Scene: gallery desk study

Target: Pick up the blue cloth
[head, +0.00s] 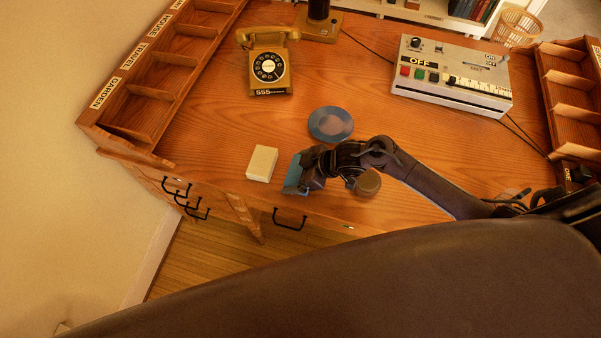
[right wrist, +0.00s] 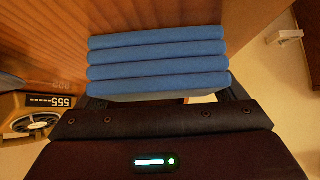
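The blue cloth (head: 293,178) lies at the front edge of the desk, between a cream block and my right gripper. In the right wrist view the cloth (right wrist: 158,60) is a neat stack of several folds, close before the gripper. My right gripper (head: 305,172) is right at the cloth. Its dark fingers (right wrist: 165,98) stand wide apart near the two ends of the cloth, and the cloth partly hides their tips. Whether they touch it is not clear. My left gripper is not in view.
A cream block (head: 262,163) lies just left of the cloth. A blue plate (head: 331,123) lies behind, and a round brown object (head: 367,184) sits beneath my right arm. A yellow telephone (head: 268,68) and a control box (head: 450,80) stand farther back. The desk's middle left is clear.

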